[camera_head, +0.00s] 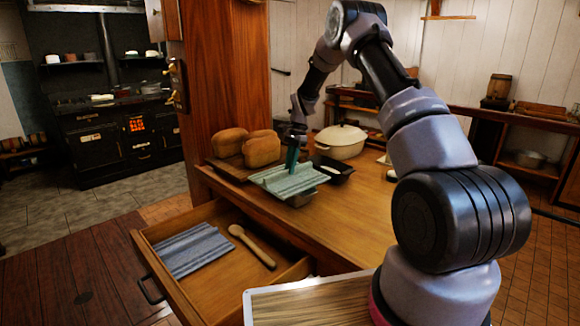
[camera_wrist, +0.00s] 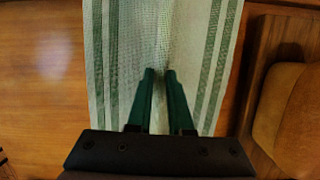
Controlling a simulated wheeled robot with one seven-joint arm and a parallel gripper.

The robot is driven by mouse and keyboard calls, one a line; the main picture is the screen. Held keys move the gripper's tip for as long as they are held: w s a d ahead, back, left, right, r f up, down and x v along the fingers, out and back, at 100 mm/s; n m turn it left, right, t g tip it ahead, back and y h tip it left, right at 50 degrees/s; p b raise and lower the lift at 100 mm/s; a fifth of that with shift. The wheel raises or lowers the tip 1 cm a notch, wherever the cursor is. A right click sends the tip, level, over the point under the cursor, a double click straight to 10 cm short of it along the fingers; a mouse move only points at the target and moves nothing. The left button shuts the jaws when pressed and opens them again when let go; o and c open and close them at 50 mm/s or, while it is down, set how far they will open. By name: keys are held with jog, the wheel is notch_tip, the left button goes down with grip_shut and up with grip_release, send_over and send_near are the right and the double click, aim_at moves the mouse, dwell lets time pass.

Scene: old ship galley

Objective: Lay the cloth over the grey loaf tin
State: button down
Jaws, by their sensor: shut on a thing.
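The cloth (camera_head: 284,182), pale green-white with darker green stripes, lies spread and ridged on the counter side of the bread. It also fills the upper middle of the wrist view (camera_wrist: 112,65). My gripper (camera_head: 292,163) points down onto the cloth from above, its dark green fingers shut on a fold of it; the fingertips show in the wrist view (camera_wrist: 160,73). The grey loaf tin (camera_head: 301,201) shows only as a small part below the cloth's front edge; the rest is hidden under the cloth. I cannot tell how fully the cloth covers it.
Brown loaves (camera_head: 262,150) stand on a board left of the cloth. A black tin (camera_head: 338,172) is close on the right, with a cream lidded pot (camera_head: 341,141) behind. An open drawer (camera_head: 215,279) below holds a blue-grey cloth (camera_head: 189,250) and a wooden spoon (camera_head: 252,246). The front counter is clear.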

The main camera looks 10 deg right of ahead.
jog(key=shift+f, duration=0.4)
dwell(0.3)
jog(key=c, duration=0.7)
grip_release()
jog(key=shift+c, duration=0.2)
jog(key=shift+r, duration=0.1)
jog(key=shift+r, duration=3.9)
